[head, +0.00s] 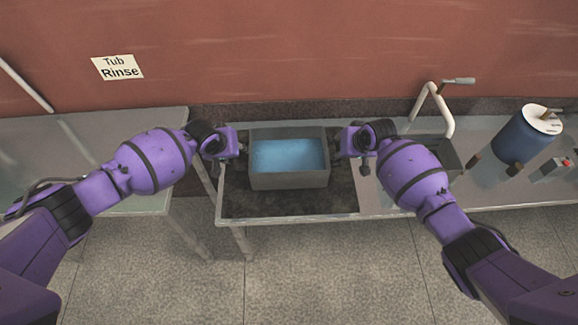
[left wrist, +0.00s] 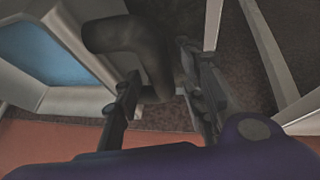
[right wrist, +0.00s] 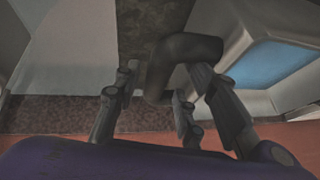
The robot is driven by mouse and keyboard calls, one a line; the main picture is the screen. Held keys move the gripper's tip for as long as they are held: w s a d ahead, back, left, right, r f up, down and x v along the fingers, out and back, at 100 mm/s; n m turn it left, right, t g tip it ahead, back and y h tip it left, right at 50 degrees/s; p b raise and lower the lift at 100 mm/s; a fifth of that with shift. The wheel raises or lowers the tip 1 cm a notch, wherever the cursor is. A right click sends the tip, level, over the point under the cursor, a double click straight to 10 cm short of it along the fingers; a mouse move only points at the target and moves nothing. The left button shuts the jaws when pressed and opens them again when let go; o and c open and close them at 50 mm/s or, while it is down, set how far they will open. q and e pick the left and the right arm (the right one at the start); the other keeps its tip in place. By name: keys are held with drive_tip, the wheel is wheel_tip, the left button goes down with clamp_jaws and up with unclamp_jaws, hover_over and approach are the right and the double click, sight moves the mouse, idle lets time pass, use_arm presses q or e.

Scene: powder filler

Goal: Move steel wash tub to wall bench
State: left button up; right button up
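The steel wash tub (head: 290,180) is a grey rectangular tub with blue liquid inside. It stands level on a dark patch of the bench in the head view. It also shows in the left wrist view (left wrist: 82,98) and the right wrist view (right wrist: 275,100). My left gripper (head: 238,147) is at its left side, fingers apart around a dark bent handle (left wrist: 125,37). My right gripper (head: 342,145) is at its right side, fingers apart about the other dark handle (right wrist: 190,46). Whether the fingers touch the handles is unclear.
A grey bench (head: 110,122) stands at the left against the red wall, its visible top clear. A "Tub Rinse" sign (head: 118,67) hangs above it. Right of the tub are a faucet pipe (head: 440,105), a basin (head: 445,155) and a blue canister (head: 525,138).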

drive_tip(key=shift+s, duration=0.1)
use_arm(q)
drive_tip(key=v, duration=0.8)
use_arm(e)
drive_tip(key=v, duration=1.1)
drive_tip(key=shift+s+r, duration=0.25)
drive_tip(key=shift+r, duration=0.05)
drive_tip(key=shift+d, duration=0.1)
